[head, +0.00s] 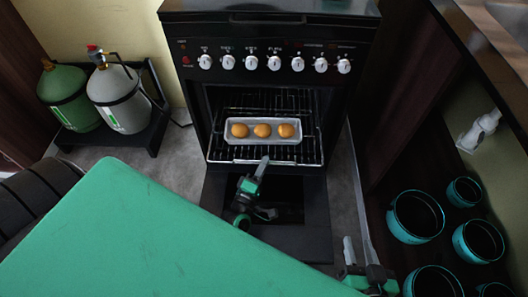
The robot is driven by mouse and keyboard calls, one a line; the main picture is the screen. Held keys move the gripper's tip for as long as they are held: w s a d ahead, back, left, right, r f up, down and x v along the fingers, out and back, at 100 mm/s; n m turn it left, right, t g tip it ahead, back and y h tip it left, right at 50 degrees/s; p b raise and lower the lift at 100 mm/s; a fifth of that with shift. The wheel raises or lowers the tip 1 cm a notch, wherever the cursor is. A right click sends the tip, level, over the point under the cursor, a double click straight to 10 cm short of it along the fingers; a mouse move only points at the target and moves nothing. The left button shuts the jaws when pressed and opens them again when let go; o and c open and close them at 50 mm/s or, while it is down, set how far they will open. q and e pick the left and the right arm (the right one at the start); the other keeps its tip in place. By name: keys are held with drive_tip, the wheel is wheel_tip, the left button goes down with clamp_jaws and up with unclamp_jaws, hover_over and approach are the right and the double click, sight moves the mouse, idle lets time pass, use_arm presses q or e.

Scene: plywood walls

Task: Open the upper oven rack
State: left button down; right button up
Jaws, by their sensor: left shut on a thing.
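The black oven stands in the middle with its door (316,215) folded down. The upper oven rack (222,154), a wire grid, shows in the oven opening with its front edge at the opening. A light metal tray (262,140) holding three round buns (262,130) sits on it. My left gripper (263,162) is at the middle of the rack's front edge, shut on it. My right gripper (358,248) is low at the right, away from the oven rack; the view does not show clearly whether its fingers are apart.
A row of white knobs (274,63) runs across the oven front. Two gas cylinders (117,98) stand on a black stand at left. Several teal-rimmed pots (415,216) stand at lower right beside a dark cabinet. My green body covers the lower left.

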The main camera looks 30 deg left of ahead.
use_arm(q)
drive_tip(key=shift+s+d, duration=0.3)
drive_tip(key=shift+s, duration=0.35)
use_arm(e)
drive_tip(key=shift+d+f, duration=0.1)
drive_tip(key=shift+d, duration=0.2)
use_arm(q)
drive_tip(key=c, duration=1.8)
unclamp_jaws()
drive_tip(key=shift+c, duration=0.2)
drive_tip(key=s+f, duration=0.2)
drive_tip(key=s, duration=1.1)
drive_tip(key=shift+s+d+f+p, duration=0.25)
drive_tip(key=shift+s+d+p, duration=0.05)
drive_tip(key=shift+d+p, duration=0.1)
use_arm(e)
drive_tip(key=shift+d+f+g+h, duration=0.15)
drive_tip(key=shift+d+g+h, duration=0.25)
drive_tip(key=shift+d+g, duration=0.15)
